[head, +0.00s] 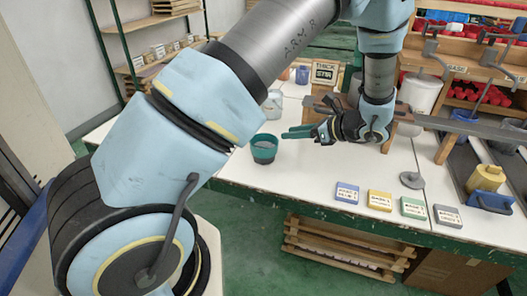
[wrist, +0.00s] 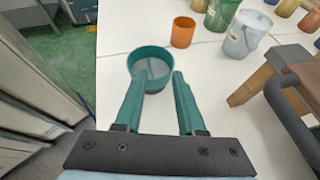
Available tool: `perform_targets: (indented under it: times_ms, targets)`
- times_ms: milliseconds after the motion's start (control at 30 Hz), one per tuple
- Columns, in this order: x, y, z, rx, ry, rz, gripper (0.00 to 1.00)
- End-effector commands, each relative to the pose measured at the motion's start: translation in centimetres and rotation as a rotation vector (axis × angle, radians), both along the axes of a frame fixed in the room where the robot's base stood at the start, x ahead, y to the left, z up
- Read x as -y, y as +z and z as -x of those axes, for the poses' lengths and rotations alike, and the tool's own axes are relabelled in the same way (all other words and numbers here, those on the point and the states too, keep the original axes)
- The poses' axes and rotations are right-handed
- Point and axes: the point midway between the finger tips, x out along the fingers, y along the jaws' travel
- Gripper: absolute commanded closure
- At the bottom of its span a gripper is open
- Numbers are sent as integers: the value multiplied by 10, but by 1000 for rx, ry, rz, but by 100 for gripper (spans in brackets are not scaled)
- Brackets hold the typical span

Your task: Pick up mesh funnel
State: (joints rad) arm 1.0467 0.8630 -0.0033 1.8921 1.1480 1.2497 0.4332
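A dark green, cup-shaped vessel (head: 264,150) with a grey inside stands upright on the white table at its near left part. It is the likely mesh funnel, though I cannot make out mesh clearly. In the wrist view the green vessel (wrist: 134,64) is just past my fingertips. My gripper (head: 284,133) reaches in from the right, its green fingers pointing left toward the vessel.
An orange cup (wrist: 183,33), a greyish bucket (wrist: 242,42) and a green jar (wrist: 222,14) stand beyond the vessel. A wooden stand (wrist: 285,62) is on the right. Blue (head: 347,192), yellow (head: 380,200), green and grey blocks line the near table edge. The table left of them is clear.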

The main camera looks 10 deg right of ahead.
Motion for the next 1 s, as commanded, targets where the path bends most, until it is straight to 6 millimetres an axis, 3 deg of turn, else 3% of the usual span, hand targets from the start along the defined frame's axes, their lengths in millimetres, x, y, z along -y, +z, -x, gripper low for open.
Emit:
perform_targets:
  times_ms: [67, 167, 400, 1000]
  targets:
    - [17, -4, 2, 15, -65, -44, 62]
    - [23, -6, -3, 27, -99, -68, 62]
    - [2, -18, -27, 26, -102, -71, 62]
    - [-38, -47, -69, 27, -101, -68, 62]
